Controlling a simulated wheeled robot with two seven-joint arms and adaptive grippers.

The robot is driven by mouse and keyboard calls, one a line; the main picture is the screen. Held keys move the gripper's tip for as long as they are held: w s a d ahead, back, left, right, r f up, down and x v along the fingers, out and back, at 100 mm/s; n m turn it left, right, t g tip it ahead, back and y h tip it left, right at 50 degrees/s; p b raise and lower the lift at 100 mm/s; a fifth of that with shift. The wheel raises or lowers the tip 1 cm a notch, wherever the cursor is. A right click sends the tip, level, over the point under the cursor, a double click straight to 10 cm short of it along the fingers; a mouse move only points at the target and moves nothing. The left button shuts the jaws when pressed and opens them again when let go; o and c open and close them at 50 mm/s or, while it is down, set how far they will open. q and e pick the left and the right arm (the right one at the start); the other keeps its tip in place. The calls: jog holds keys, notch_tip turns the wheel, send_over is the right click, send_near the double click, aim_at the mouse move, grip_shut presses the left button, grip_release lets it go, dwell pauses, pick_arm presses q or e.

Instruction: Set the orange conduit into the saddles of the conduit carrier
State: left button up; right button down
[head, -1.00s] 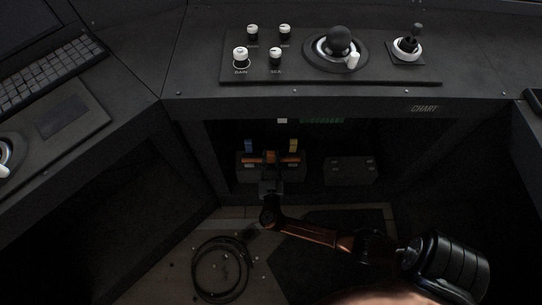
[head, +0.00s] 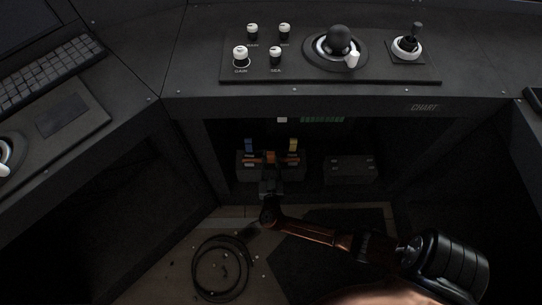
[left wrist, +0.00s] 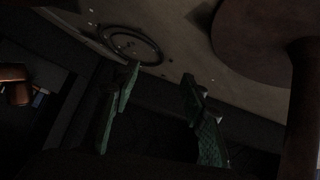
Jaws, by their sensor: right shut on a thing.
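The orange conduit (head: 252,160) lies level across the front of a dark box in the open bay under the console; this box looks like the conduit carrier (head: 243,173). A blue upright piece stands behind the conduit's left part and a yellow one behind its right part. My right gripper (head: 270,165) is shut on the conduit's middle and hides that part. Whether the conduit touches the saddles is too dark to tell. My left gripper (left wrist: 160,78) shows only in the left wrist view, its green fingers apart with nothing between them.
A second dark box (head: 350,169) stands right of the carrier in the bay. The console's front edge (head: 330,105) overhangs the bay. A coiled black cable (head: 222,268) and small scattered bits lie on the floor, and the coil also shows in the left wrist view (left wrist: 132,44).

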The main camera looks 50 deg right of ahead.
jog(key=shift+f, duration=0.1)
jog(key=c, duration=1.5)
grip_release()
jog(key=shift+c, duration=0.2)
jog(key=v, duration=1.2)
